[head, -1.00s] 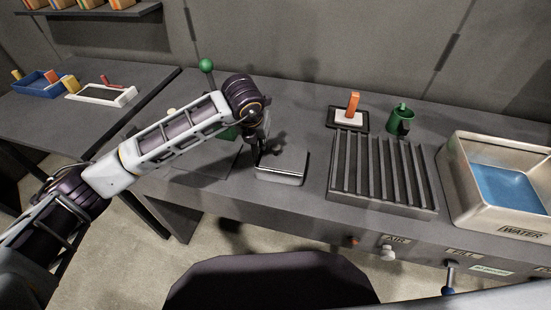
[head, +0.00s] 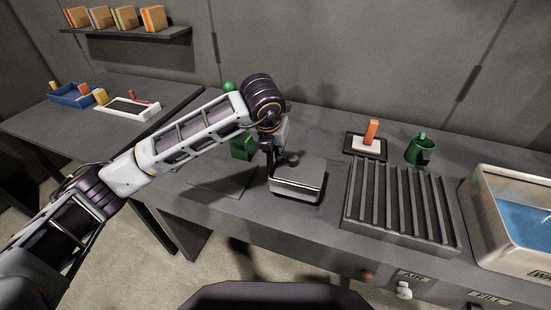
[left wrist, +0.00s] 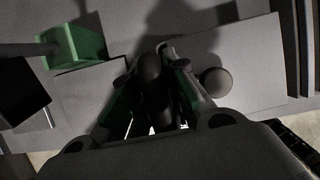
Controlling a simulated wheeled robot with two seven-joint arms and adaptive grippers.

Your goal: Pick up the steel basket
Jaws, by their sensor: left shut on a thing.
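The steel basket (head: 299,194) is a shiny box-like piece with a grey top on the bench, left of the slatted rack. A dark round knob shows on or just above its top, and also in the left wrist view (left wrist: 215,81). My left gripper (head: 271,168) points down at the basket's left end. In the left wrist view its fingers (left wrist: 163,58) are closed around a dark rounded piece, which looks like the basket's handle. The grip is partly hidden by the fingers. I cannot tell whether the basket's underside touches the bench. My right gripper is not in view.
The slatted rack (head: 400,207) stands close to the right, with a steel water basin (head: 483,240) beyond. A green block (head: 242,148) is left of the gripper.

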